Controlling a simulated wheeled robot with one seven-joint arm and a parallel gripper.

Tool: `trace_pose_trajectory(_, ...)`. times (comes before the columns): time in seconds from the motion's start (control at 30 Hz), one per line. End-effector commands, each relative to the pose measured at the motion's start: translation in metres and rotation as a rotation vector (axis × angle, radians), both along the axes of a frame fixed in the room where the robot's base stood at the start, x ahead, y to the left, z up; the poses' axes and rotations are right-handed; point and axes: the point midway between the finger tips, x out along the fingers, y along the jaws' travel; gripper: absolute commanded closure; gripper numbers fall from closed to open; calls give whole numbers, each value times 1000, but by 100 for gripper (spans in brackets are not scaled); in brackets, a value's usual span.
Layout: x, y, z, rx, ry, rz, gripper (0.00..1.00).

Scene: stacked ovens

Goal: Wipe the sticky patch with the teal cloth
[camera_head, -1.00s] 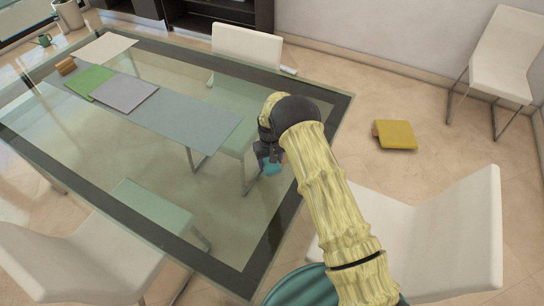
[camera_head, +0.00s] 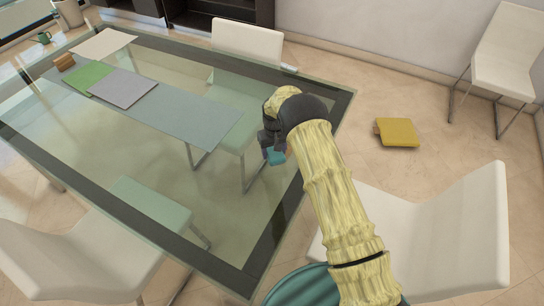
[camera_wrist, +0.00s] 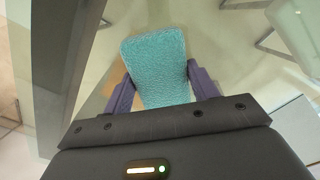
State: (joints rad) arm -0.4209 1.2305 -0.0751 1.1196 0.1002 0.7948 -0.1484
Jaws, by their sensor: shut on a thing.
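The teal cloth (camera_wrist: 156,62) is a small, thick, textured block between the two purple fingers of my gripper (camera_wrist: 160,84) in the wrist view. My gripper is shut on it, and the cloth sticks out past the fingertips. In the head view, the cloth (camera_head: 276,157) shows as a small teal bit under my gripper (camera_head: 272,150), over the right part of the glass table (camera_head: 238,272). I cannot tell whether the cloth touches the glass. I cannot make out the sticky patch for sure; a tan-orange area shows beside the left finger in the wrist view.
A grey runner (camera_head: 200,120), a lilac mat (camera_head: 124,88), a green mat (camera_head: 88,76) and a white sheet (camera_head: 104,44) lie on the table's far left part. White chairs (camera_head: 246,42) stand around it. A yellow folded item (camera_head: 398,132) lies on the floor at right.

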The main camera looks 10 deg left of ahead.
Motion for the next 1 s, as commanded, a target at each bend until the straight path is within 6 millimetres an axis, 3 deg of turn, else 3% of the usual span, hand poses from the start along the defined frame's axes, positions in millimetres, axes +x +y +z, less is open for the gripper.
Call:
trace_pose_trajectory(0.5, 10, -5, -2, -1, 0, -1, 67)
trace_pose_trajectory(1.0, 42, -16, -3, 0, -1, -1, 67)
